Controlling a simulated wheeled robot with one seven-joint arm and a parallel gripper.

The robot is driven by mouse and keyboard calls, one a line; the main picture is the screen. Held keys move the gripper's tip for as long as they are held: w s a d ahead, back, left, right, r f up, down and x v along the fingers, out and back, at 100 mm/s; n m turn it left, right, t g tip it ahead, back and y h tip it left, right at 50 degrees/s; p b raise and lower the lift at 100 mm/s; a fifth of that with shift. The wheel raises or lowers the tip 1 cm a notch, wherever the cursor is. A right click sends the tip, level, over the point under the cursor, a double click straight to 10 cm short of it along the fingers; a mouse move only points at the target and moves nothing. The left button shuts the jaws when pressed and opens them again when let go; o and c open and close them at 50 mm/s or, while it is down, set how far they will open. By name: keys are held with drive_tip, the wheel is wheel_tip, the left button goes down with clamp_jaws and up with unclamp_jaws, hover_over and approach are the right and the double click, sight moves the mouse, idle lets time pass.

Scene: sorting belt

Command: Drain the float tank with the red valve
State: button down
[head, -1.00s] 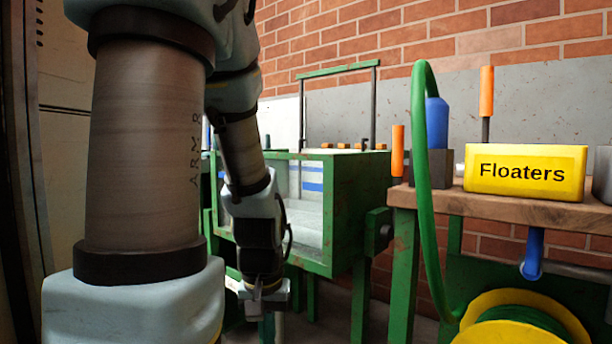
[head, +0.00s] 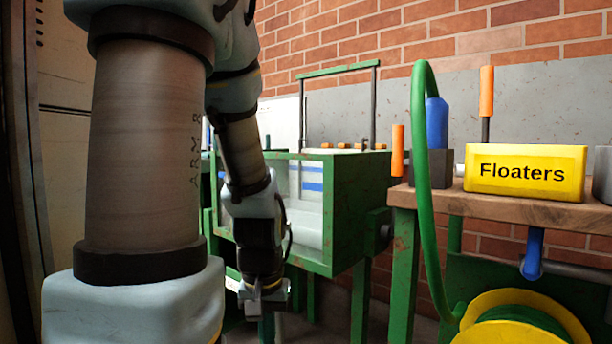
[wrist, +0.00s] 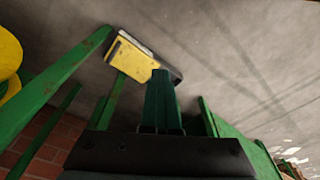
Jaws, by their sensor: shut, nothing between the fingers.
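The float tank (head: 350,210) is a worn green box with a clear front, in the middle of the head view. Blue stripes show on its back inside, and pale grey contents lie low in it. Several orange pieces show along its top edge. My gripper (head: 267,328) hangs pointing down in front of the tank's lower left corner, partly cut off by the picture's bottom edge. In the wrist view, its dark green fingers (wrist: 162,100) are together and hold nothing. I see no red valve in either view.
A wooden bench at right (head: 420,200) carries a yellow Floaters box (head: 525,172). A green hose (head: 424,200) hangs in front of it, above a yellow reel (head: 520,298). The wrist view shows a yellow-and-black object (wrist: 138,60), green legs and grey floor.

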wheel_tip(320, 180, up, 8)
drive_tip(key=w+a+g+h+p, duration=0.1)
drive_tip(key=a+g+h+p, duration=0.1)
drive_tip(key=p, duration=0.5)
drive_tip(key=shift+w+p, duration=0.3)
drive_tip(key=shift+f, duration=0.1)
drive_tip(key=w+a+r+g+h+p, duration=0.1)
drive_tip(key=w+a+r+h+p, duration=0.1)
drive_tip(key=r+p, duration=0.4)
drive_tip(key=shift+w+a+r+g+h+p, duration=0.3)
drive_tip(key=shift+w+a+r+g+p, duration=0.1)
drive_tip(key=shift+a, duration=0.25)
drive_tip(key=c, duration=1.6)
unclamp_jaws()
drive_tip(key=shift+c, duration=2)
unclamp_jaws()
